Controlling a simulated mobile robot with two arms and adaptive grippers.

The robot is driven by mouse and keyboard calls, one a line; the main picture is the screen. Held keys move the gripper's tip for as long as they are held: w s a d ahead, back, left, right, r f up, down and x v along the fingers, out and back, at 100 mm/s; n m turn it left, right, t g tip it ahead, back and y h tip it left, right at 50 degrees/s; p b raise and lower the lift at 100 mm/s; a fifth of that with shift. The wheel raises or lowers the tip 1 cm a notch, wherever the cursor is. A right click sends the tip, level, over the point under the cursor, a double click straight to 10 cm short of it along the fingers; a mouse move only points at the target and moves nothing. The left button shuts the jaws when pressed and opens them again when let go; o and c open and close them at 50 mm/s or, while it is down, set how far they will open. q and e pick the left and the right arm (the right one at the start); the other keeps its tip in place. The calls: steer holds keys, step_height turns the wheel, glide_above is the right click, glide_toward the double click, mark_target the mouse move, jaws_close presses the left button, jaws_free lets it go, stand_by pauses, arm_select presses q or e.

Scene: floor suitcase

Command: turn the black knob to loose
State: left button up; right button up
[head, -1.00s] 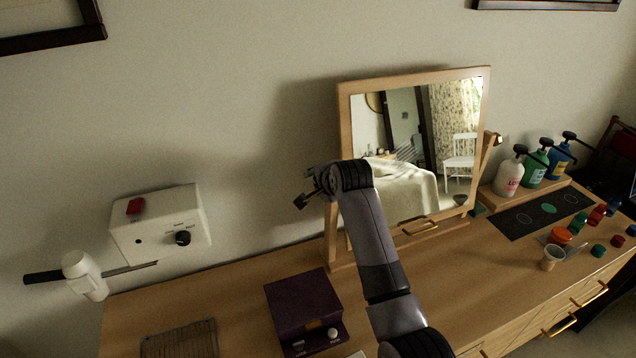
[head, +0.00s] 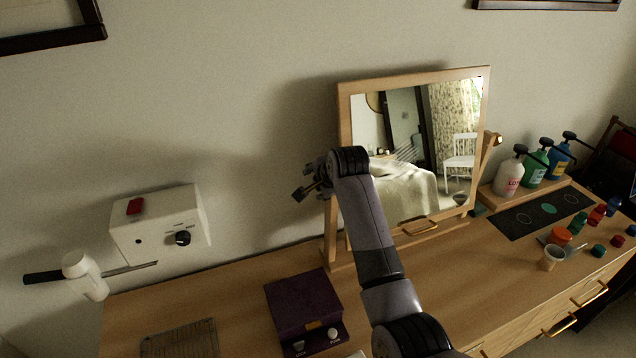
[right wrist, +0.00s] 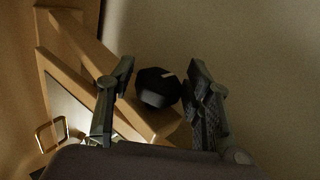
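A black faceted knob (right wrist: 158,88) with a pale mark sits at the side of the wooden mirror stand in the right wrist view. My right gripper (right wrist: 158,100) is open, with one finger on each side of the knob. The right finger is very close to it; I cannot tell whether they touch. In the head view my right gripper (head: 306,184) is at the left side of the mirror (head: 412,72), and I cannot make out this knob there. Another black knob (head: 183,238) is on a white wall box (head: 155,222). My left gripper is not in view.
A purple box (head: 300,300) stands on the wooden dresser below my right arm. Pump bottles (head: 510,177) and several coloured caps are at the right.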

steer(key=shift+o, duration=0.4)
steer(key=v, duration=0.7)
steer(key=shift+s+r, duration=0.15)
steer(key=shift+s, duration=0.1)
